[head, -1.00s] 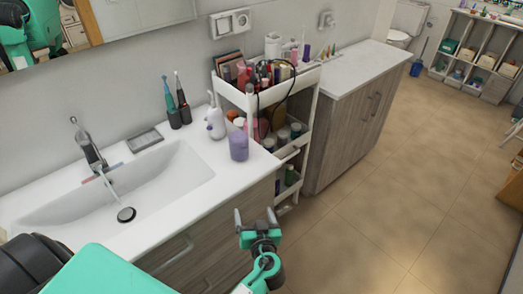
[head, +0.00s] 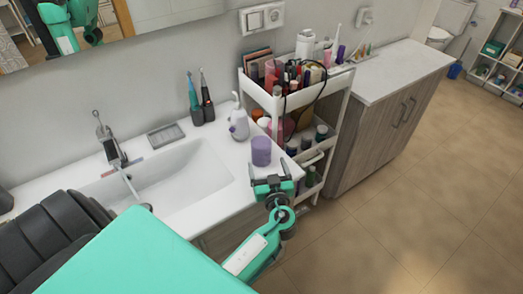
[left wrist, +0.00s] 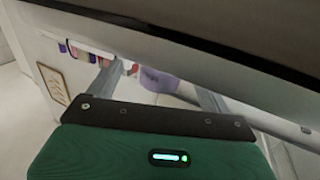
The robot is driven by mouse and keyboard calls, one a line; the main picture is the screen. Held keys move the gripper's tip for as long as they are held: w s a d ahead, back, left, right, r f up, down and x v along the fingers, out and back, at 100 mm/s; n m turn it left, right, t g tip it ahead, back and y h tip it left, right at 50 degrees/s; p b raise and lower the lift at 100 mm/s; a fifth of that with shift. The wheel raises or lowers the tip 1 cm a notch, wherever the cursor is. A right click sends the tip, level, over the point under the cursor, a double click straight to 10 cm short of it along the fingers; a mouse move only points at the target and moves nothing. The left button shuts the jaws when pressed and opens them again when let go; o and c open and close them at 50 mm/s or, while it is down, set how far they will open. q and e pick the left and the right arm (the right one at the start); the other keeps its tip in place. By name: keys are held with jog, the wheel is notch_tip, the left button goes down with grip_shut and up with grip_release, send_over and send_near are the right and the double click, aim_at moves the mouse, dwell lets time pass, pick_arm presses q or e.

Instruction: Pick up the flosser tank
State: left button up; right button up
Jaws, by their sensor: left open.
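A purple cylindrical tank (head: 261,151) stands upright near the front edge of the white sink counter. I take it for the flosser tank. It stands beside a white flosser-like body (head: 238,124) with a thin nozzle. My left gripper (head: 270,172) is open and empty, just in front of the tank on the near side, with its fingers towards it. In the left wrist view the tank (left wrist: 158,80) shows between the two open fingers, its upper part cut off by a dark-edged surface. Contact cannot be told. My right gripper is in neither view.
A white cart (head: 291,100) crowded with cosmetics stands right of the tank. Two electric toothbrushes (head: 201,104) and a soap dish (head: 166,134) are behind the sink basin (head: 180,180). Open floor (head: 400,220) lies to the right.

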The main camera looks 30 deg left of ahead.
aim_at(264, 157)
pick_arm(q)
jog(key=shift+w+a+r+p, duration=0.45)
jog(key=shift+w+r+p, duration=0.05)
jog(key=shift+p, duration=0.25)
jog(key=p+x, duration=0.2)
jog(key=x, duration=0.2)
jog(key=shift+s+a, duration=0.1)
jog(key=shift+s, duration=0.05)
jog(key=shift+a+f, duration=0.1)
jog(key=shift+a, duration=0.05)
jog(key=shift+s, duration=0.1)
jog(key=shift+c, duration=0.6)
jog(key=c, duration=1)
jog(key=shift+c, duration=0.2)
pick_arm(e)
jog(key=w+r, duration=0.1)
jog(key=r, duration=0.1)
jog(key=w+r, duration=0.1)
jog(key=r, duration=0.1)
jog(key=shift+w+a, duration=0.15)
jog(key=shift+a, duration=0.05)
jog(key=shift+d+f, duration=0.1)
